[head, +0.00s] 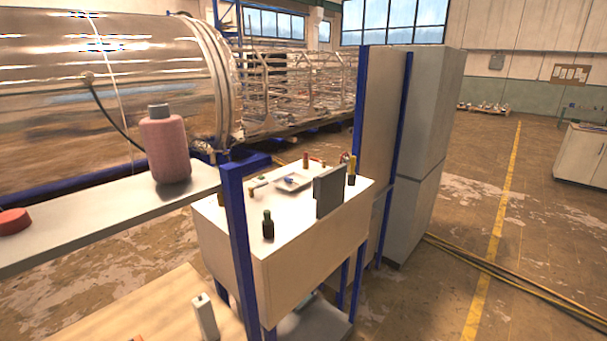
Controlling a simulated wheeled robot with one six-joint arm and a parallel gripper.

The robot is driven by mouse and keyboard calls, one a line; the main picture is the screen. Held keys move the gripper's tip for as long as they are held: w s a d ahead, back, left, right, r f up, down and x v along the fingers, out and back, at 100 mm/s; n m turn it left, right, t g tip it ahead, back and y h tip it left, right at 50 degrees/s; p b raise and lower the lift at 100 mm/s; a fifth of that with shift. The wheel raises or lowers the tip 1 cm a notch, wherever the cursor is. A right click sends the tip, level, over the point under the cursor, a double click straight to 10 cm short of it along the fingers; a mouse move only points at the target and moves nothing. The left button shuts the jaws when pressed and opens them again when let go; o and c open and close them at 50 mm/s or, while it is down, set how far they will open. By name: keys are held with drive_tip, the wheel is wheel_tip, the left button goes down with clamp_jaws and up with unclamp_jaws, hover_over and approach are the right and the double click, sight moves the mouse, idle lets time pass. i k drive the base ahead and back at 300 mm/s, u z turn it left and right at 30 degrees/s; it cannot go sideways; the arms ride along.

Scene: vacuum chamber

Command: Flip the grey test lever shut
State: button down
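I cannot pick out the grey test lever for certain. A flat dark grey plate (330,190) stands upright at the right front edge of a pale bench (310,260). A small light grey upright block (205,318) stands on a wooden surface (150,310) at the bottom. Either is small in view, and I see no clear hinge or pivot on them. My gripper is not in this view.
A blue post (240,250) rises in front of the bench. A pink bottle (166,145) and a red round thing (14,221) are on a shelf (90,225) at left. A dark bottle (268,226) and a tray (293,182) are on the bench. Open floor lies right.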

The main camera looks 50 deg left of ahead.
sight(262, 185)
drive_tip(key=i, duration=1.8)
drive_tip(key=u, duration=3.4)
drive_tip(key=i, duration=1.65)
